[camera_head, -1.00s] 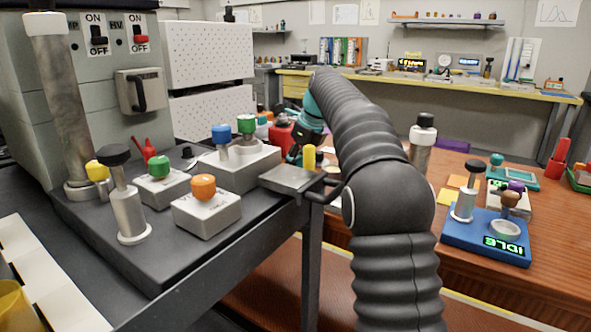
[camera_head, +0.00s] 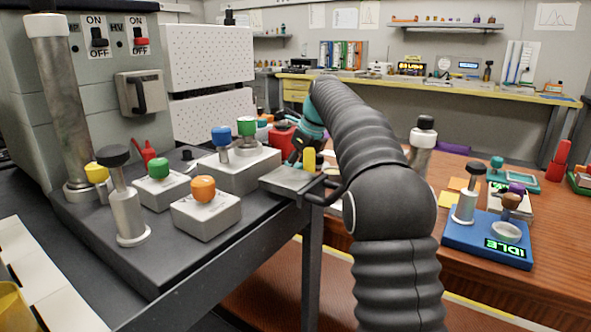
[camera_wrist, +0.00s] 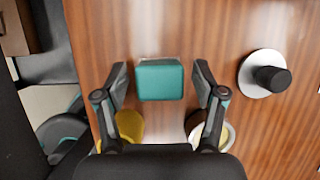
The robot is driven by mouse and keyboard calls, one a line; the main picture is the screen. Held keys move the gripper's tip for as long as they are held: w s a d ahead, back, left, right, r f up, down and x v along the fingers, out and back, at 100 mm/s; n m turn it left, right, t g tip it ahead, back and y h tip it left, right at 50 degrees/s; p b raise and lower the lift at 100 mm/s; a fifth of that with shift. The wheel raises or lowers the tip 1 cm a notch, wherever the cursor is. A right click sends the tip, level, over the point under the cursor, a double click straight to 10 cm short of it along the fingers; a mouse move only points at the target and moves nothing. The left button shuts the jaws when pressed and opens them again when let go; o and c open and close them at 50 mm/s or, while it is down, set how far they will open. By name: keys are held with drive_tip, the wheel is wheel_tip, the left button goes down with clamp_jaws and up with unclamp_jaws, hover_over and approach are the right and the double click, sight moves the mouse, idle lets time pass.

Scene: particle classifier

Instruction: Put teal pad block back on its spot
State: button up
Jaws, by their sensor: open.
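The teal pad block (camera_wrist: 160,81) lies on the brown wooden bench top in the wrist view. My gripper (camera_wrist: 161,76) is open, with one finger on each side of the block. A gap shows between each finger and the block. A thin pale edge shows along the block's far side; I cannot tell whether it is a marked spot. In the head view my arm and the things around it hide the gripper's fingers and this block.
A black-topped post on a white round base (camera_wrist: 263,73) stands right of my gripper. A yellow round thing (camera_wrist: 130,124) and a pale ring-shaped thing (camera_wrist: 226,133) lie close beside the fingers. A metal-topped ledge (camera_head: 291,180) and a blue scale (camera_head: 478,241) flank my arm.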

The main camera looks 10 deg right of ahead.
drive_tip(key=p+v, duration=0.3)
drive_tip(key=v, duration=0.8)
drive_tip(key=shift+r, duration=0.4)
